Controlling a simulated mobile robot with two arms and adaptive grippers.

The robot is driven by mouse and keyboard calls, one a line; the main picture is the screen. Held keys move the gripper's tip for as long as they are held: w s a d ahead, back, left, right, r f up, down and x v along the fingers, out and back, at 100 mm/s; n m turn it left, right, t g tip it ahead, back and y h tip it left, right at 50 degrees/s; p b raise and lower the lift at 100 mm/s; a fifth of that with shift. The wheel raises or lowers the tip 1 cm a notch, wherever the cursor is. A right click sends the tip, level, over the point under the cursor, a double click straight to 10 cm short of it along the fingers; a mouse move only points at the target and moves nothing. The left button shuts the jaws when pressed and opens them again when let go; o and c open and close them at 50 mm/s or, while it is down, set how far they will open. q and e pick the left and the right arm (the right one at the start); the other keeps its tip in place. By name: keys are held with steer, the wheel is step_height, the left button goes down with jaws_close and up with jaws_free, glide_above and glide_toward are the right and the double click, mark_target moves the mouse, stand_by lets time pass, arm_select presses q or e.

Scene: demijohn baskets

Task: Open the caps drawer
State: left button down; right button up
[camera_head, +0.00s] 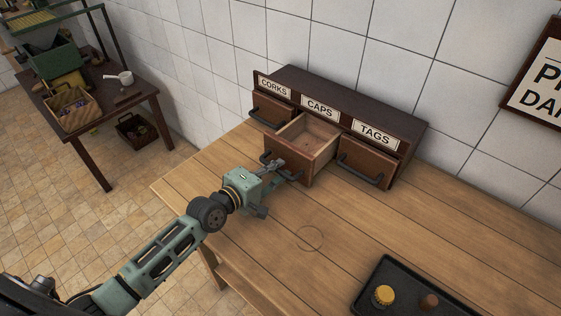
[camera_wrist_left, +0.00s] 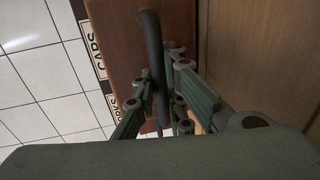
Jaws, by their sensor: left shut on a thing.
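The caps drawer (camera_head: 308,143) is the middle one of three in a dark wooden cabinet (camera_head: 360,103) at the back of the table. It is pulled out, and its bare wooden inside shows from above. The label CAPS (camera_head: 319,107) is above it. My left gripper (camera_head: 277,167) is at the front of this drawer, shut on its dark bar handle (camera_head: 292,174). In the left wrist view the handle (camera_wrist_left: 151,50) runs between the fingers, in front of the brown drawer front (camera_wrist_left: 182,25). My right gripper is not in view.
The corks drawer (camera_head: 272,108) and tags drawer (camera_head: 368,162) flank it, each with a dark handle. A black tray (camera_head: 388,263) with a yellow cap and a brown stopper lies at the front right. The wooden tabletop (camera_head: 270,240) between is mostly clear. A side table (camera_head: 85,135) stands apart at left.

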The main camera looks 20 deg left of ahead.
arm_select(q)
steer(key=c, duration=1.8)
jaws_free()
steer(key=v, duration=1.2)
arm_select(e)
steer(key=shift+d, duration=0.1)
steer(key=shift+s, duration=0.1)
